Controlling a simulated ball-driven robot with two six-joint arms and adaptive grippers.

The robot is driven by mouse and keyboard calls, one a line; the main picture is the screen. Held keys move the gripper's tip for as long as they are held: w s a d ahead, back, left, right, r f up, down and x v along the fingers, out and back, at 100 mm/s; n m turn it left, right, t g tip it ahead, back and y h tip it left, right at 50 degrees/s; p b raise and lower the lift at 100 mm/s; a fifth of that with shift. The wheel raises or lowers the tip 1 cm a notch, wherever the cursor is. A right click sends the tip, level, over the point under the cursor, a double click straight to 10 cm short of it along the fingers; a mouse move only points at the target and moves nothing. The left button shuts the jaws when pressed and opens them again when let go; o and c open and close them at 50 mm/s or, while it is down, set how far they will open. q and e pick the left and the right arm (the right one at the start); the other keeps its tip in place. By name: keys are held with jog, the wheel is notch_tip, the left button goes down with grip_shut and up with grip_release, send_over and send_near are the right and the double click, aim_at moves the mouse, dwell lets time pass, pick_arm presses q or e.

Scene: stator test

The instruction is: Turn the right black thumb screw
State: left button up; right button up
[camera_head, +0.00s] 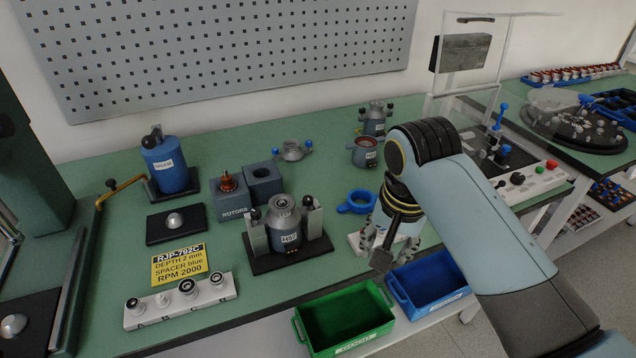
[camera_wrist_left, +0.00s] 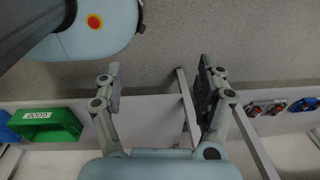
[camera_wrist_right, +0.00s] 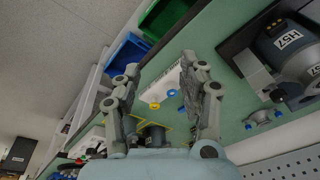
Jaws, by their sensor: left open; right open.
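A grey motor housing labelled H57 (camera_head: 288,236) stands upright in a dark fixture with a flat base (camera_head: 262,262) on the green bench. A black thumb screw sits on each side of it: the right one (camera_head: 308,202) and the left one (camera_head: 255,215). The fixture is partly cut off at the right of the right wrist view, where the housing (camera_wrist_right: 290,42) shows. My right gripper (camera_head: 377,250) hangs to the right of the fixture, apart from it; its fingers (camera_wrist_right: 160,85) are spread and empty. My left gripper (camera_wrist_left: 162,85) is open and empty over the floor, outside the head view.
A green bin (camera_head: 345,318) and a blue bin (camera_head: 430,282) sit at the bench's front edge.

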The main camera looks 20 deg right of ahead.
jog(key=w+a+r+m+g, duration=0.1)
jog(key=w+a+r+m, duration=0.25)
jog(key=w, duration=0.45)
jog(key=m+g, duration=0.1)
jog(key=m, duration=0.5)
send_near(308, 198)
jog(key=shift+n+y, duration=0.25)
jog(key=shift+y, duration=0.05)
jog(key=f, duration=0.9)
jog(key=shift+d+f, duration=0.1)
jog(key=shift+d, duration=0.15)
grip_shut()
